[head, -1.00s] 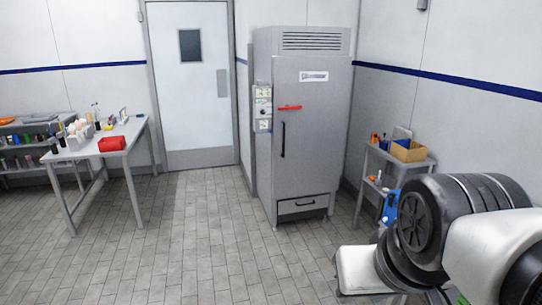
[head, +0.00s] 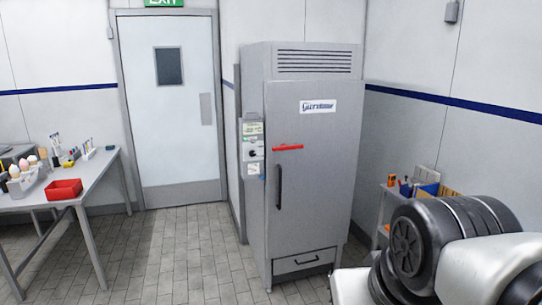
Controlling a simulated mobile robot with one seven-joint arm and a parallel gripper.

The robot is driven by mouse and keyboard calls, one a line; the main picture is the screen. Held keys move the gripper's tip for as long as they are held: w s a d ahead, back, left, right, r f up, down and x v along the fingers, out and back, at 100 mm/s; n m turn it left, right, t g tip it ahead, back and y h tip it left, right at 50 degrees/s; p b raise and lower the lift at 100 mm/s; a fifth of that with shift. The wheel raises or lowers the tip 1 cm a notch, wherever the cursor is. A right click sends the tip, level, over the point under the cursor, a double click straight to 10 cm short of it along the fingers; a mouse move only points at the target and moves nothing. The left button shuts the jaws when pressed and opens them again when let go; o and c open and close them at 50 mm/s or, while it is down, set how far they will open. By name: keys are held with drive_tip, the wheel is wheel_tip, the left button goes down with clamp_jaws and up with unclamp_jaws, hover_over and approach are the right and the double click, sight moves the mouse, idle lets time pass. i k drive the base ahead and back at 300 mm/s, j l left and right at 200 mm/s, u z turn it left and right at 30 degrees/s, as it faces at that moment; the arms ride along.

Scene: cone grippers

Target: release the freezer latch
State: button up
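The freezer (head: 318,185) is a tall grey upright cabinet right of the middle in the head view, with its door shut. A red latch bar (head: 288,148) lies level across the left part of the door. A black vertical handle (head: 279,186) is below it. My arm fills the lower right, in front of the cabinet's lower right side. My gripper is outside the picture, so its fingers and what they hold do not show.
A white table (head: 92,176) with a red bin (head: 64,189) and lab items stands at the left. A small shelf (head: 384,205) with boxes is right of the freezer, partly behind my arm. The tiled floor (head: 185,250) before the freezer is clear. A closed door (head: 180,110) is behind.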

sight(283, 147)
drive_tip(key=i+z, duration=0.15)
drive_tip(key=i, duration=0.35)
drive_tip(key=i+j+z, duration=0.1)
drive_tip(key=i, duration=0.4)
drive_tip(key=i+j+z, duration=0.15)
drive_tip(key=i, duration=0.35)
drive_tip(key=i+j+z, duration=0.1)
drive_tip(key=i, duration=0.4)
drive_tip(key=i+j+z, duration=0.15)
drive_tip(key=i, duration=0.35)
drive_tip(key=j, duration=0.1)
